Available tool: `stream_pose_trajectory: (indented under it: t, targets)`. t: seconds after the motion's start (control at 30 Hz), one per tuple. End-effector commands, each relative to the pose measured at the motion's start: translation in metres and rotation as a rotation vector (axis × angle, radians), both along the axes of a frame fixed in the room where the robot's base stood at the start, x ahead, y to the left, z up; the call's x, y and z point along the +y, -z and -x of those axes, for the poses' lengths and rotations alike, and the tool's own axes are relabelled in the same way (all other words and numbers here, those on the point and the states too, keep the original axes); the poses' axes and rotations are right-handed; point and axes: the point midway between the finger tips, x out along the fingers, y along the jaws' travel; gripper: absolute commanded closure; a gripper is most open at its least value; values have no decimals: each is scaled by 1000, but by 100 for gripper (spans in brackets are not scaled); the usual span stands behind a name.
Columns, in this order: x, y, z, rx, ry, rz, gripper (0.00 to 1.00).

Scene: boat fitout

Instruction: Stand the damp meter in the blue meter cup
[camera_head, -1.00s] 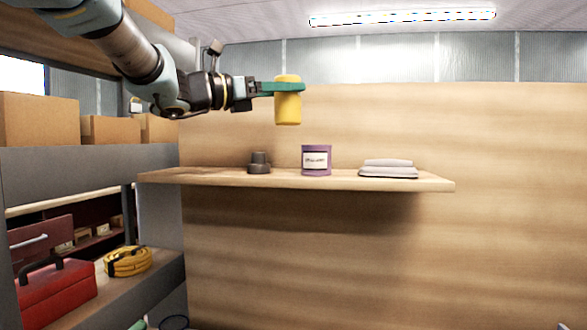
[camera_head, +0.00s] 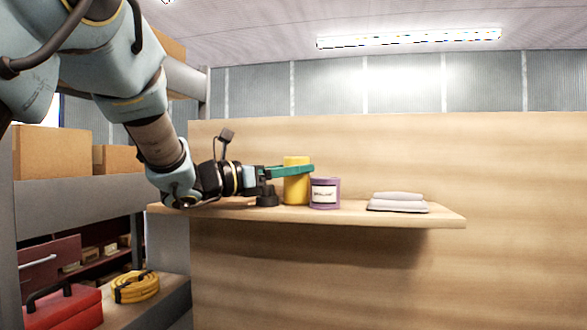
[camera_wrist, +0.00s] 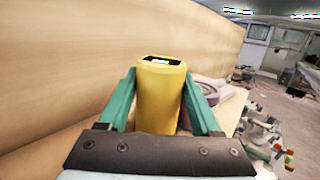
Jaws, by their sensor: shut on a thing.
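The damp meter (camera_head: 296,185) is a yellow upright block; its top with a small dark-framed display shows in the wrist view (camera_wrist: 158,95). My gripper (camera_head: 295,170), with green fingers, is shut on its upper part. The meter's lower end is at about shelf level; I cannot tell whether it touches the shelf. Just right of it stands a purple cup (camera_head: 325,194) with a white label. In the wrist view its rim (camera_wrist: 209,92) shows partly behind the right finger. No cup that looks blue is in view.
The wooden shelf (camera_head: 430,217) also holds a dark stepped object (camera_head: 267,197) left of the meter, close under my gripper, and folded grey cloths (camera_head: 398,202) to the right. The wooden wall (camera_head: 520,190) stands behind. Shelf space between cup and cloths is clear.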

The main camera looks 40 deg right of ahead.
Motion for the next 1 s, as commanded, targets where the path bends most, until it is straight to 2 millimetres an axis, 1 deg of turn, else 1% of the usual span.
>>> stream_pose_trajectory:
  t: [0.17,0.2,0.43,0.67,0.8,0.87,1.0]
  targets:
    - [0,3,0,0,1,2,100]
    - [0,2,0,-1,0,0,31]
    - [0,2,0,0,0,0,5]
    - [0,2,0,0,0,0,4]
    - [0,-2,0,1,0,-1,4]
    - [7,2,-3,1,-3,1,4]
    - [33,7,-11,0,-5,4,4]
